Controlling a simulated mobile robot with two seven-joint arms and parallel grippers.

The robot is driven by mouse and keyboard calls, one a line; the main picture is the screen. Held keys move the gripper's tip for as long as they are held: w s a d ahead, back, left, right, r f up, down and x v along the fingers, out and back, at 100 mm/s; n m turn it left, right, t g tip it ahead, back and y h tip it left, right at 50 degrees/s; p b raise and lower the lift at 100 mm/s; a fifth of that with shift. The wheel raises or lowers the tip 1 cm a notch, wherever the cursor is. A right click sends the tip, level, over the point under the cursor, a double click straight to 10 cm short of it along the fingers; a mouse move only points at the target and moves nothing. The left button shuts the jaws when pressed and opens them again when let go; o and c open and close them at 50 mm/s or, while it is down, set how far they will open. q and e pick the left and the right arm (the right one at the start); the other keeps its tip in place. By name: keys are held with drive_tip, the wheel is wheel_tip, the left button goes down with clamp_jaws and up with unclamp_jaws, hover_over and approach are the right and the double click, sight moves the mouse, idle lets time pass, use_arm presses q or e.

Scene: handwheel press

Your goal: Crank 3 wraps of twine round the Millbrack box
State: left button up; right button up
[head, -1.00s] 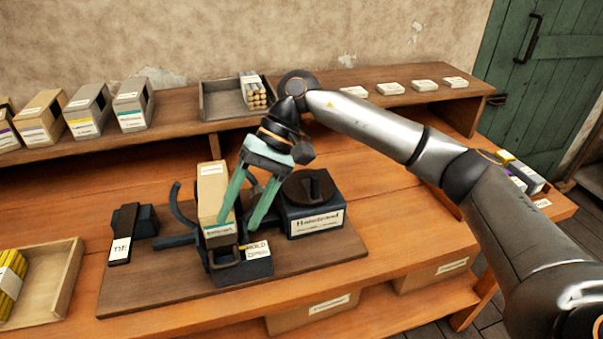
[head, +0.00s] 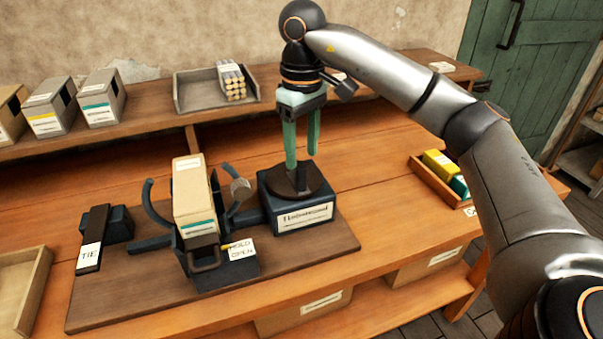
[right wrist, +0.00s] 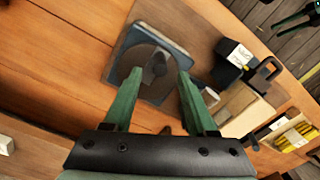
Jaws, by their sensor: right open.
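The Millbrack box, a tan carton with a teal stripe (head: 193,190), stands upright in the dark cradle of the press (head: 222,275); its name is too small to read. A dark round crank wheel with an upright knob (head: 299,178) sits on a labelled dark block (head: 303,213) to the right of the box. My right gripper (head: 301,164) has green fingers, open, pointing down at the wheel's knob. In the right wrist view the knob (right wrist: 157,68) shows between and beyond the fingertips (right wrist: 158,75). I cannot tell whether they touch it.
A black lever marked TIE (head: 92,240) is at the left of the base board (head: 130,300). A HOLD/OPEN label (head: 241,249) is at the cradle's front. Several cartons (head: 100,100) and a tray of rolls (head: 188,93) stand on the back shelf. A tray with yellow and teal items (head: 440,180) is at right.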

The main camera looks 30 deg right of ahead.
sight(302, 166)
drive_tip(key=shift+f, duration=2.25)
clamp_jaws()
